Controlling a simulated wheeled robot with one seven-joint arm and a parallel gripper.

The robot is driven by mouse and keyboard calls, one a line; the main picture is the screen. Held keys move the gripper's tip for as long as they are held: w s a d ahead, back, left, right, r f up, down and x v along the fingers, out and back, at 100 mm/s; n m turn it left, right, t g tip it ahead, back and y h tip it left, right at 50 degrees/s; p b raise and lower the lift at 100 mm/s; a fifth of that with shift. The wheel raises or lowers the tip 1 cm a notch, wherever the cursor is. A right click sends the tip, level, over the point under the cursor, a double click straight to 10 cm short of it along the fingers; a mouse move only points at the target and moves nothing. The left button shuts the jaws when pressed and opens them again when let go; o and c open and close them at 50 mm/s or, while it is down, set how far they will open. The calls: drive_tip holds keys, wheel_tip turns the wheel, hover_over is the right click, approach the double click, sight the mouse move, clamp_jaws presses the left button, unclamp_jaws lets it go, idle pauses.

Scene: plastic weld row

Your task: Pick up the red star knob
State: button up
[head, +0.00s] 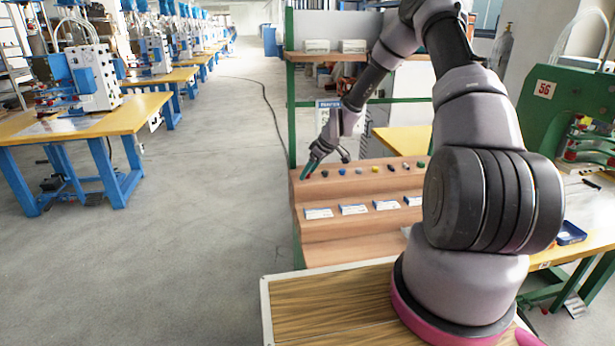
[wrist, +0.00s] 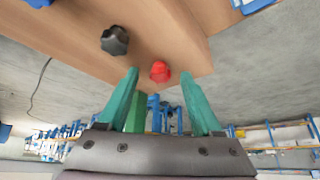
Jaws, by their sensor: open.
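The red star knob (wrist: 160,71) lies near the edge of a wooden shelf in the wrist view. My gripper (wrist: 164,72) is open, with its two green fingers to either side of the knob in that view. I cannot tell how far the fingertips are from it. In the head view my gripper (head: 306,176) is at the left end of the shelf's top tier, and the red knob is too small there to make out clearly.
A dark star knob (wrist: 114,40) sits close to the left finger in the wrist view. Several other small knobs stand in a row along the wooden stepped shelf (head: 345,227), with white labels (head: 354,209) on the tier below. Open floor lies left of the shelf.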

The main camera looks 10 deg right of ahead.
clamp_jaws()
